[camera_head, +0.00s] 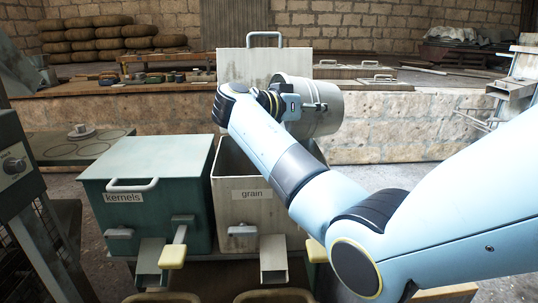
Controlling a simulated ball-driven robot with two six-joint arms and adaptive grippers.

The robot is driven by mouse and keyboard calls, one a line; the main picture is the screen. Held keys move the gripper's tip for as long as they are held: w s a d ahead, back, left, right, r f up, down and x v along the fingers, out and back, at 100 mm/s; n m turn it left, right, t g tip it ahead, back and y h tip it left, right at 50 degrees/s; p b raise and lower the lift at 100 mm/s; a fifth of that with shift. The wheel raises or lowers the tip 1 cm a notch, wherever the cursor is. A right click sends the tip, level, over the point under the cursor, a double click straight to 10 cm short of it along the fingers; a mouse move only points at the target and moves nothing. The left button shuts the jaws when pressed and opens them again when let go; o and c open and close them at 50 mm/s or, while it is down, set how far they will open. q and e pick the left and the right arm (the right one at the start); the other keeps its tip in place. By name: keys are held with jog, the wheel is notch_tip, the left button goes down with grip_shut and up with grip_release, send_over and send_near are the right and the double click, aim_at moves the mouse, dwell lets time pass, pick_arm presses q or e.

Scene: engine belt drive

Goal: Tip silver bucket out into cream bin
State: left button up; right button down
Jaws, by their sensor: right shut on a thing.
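The silver bucket (322,117) hangs in the air above the right side of the cream bin. It looks tilted, and its mouth and contents cannot be made out. My right gripper (306,107) is shut on the bucket at its near left side; the wrist hides part of it. The cream bin (229,195), labelled "grain", stands below with its lid (245,66) raised upright behind it. The bin's opening shows at its left, and my right arm covers its right part. My left gripper is not in view.
A green bin (146,205) labelled "kernels", lid closed, stands directly left of the cream bin. Chutes and yellow-tipped levers (172,256) stick out in front. A low stone wall (390,128) runs behind. A dark machine (25,190) stands at the left edge.

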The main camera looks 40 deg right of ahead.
jog(key=shift+w+a+r+h+b, duration=0.2)
jog(key=shift+a+r+h+b, duration=0.25)
jog(key=shift+h+b, duration=0.2)
jog(key=shift+w+a+r+h+b, duration=0.15)
jog(key=shift+a+r+h+b, duration=0.15)
jog(key=shift+a+h+b, duration=0.35)
dwell(3.0)
jog(key=shift+d, duration=0.2)
jog(key=shift+d+r+g+y+p, duration=0.1)
jog(key=shift+d+g+y+p, duration=0.05)
jog(key=shift+g+y+p, duration=0.2)
jog(key=shift+s+d, duration=0.1)
jog(key=shift+f, duration=0.35)
jog(key=shift+a+r+b, duration=0.2)
jog(key=shift+a+b, duration=0.15)
jog(key=shift+b, duration=0.15)
jog(key=shift+r, duration=0.1)
